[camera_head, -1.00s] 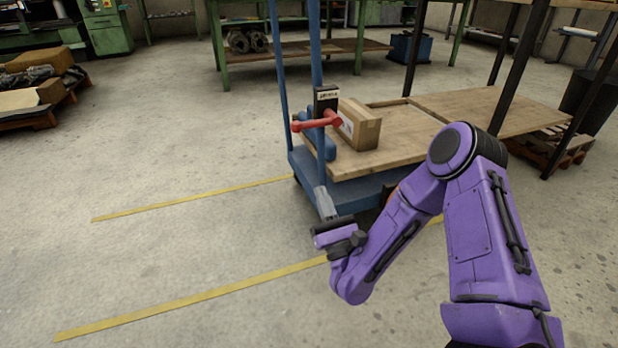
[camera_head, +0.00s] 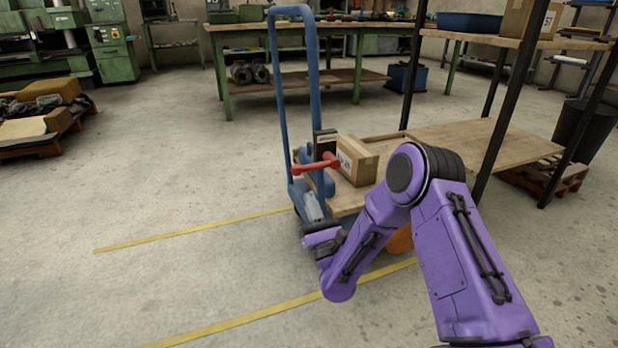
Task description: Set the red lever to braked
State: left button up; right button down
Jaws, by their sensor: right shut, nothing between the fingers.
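The red lever (camera_head: 317,164) sits on the handle post of a blue cart (camera_head: 315,75), in front of a black plate (camera_head: 325,142). It lies roughly level, reaching from left to right across the post. The small lettering on the plate is too blurred to read. My right gripper (camera_head: 312,207) is below the lever, beside the lower end of the post, and apart from the lever. It is shut and empty, pointing up and away from me. My purple right arm hides part of the cart deck. My left gripper is not in view.
A cardboard box (camera_head: 357,160) stands on the cart's wooden deck behind the lever. A shelf with dark posts (camera_head: 505,100) stands close on the right. Yellow floor lines (camera_head: 190,231) run left of the cart, where the floor is clear. A green workbench (camera_head: 228,70) stands behind.

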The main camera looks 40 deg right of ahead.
jog(key=shift+w+d+r, duration=0.1)
jog(key=shift+w+r, duration=0.15)
jog(key=shift+r, duration=0.5)
jog(key=shift+w+d+r, duration=0.1)
jog(key=shift+w+r, duration=0.15)
jog(key=shift+r, duration=0.45)
jog(key=shift+w+r, duration=0.25)
jog(key=shift+r, duration=0.5)
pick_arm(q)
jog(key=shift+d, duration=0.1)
